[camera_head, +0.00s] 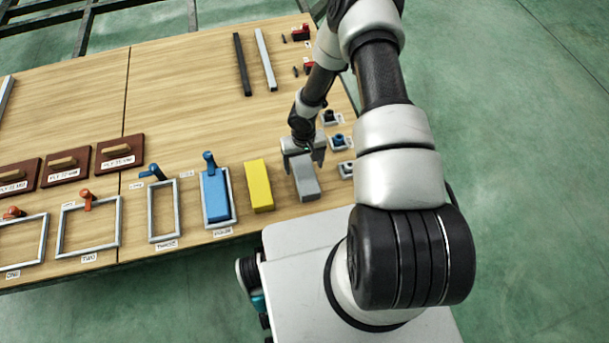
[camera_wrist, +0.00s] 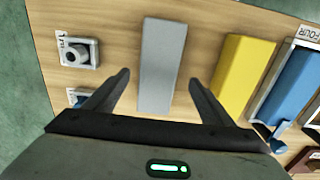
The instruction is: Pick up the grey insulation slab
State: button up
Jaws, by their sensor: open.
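The grey insulation slab (camera_head: 305,180) lies on the wooden table near its front right edge, to the right of a yellow slab (camera_head: 259,185). My gripper (camera_head: 304,159) is at the far end of the grey slab in the head view. In the wrist view the grey slab (camera_wrist: 162,62) runs away from me, between the lines of my two fingers. My gripper (camera_wrist: 160,82) is open, with one finger on each side of the slab and gaps on both sides. Whether the fingertips are level with the slab or above it is hard to tell.
A blue slab (camera_head: 215,196) sits in a grey frame (camera_head: 235,213) left of the yellow one. Empty frames (camera_head: 163,210) stand further left. Small knobbed fixtures (camera_head: 338,142) lie close to the right of the grey slab. Dark and light bars (camera_head: 242,64) lie at the back.

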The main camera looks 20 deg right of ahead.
aim_at(304, 171)
jog(key=f, duration=0.3)
jog(key=shift+w+d+f, duration=0.1)
jog(key=shift+d+f, duration=0.1)
jog(key=shift+f, duration=0.1)
jog(key=c, duration=1.2)
jog(key=shift+r, duration=0.1)
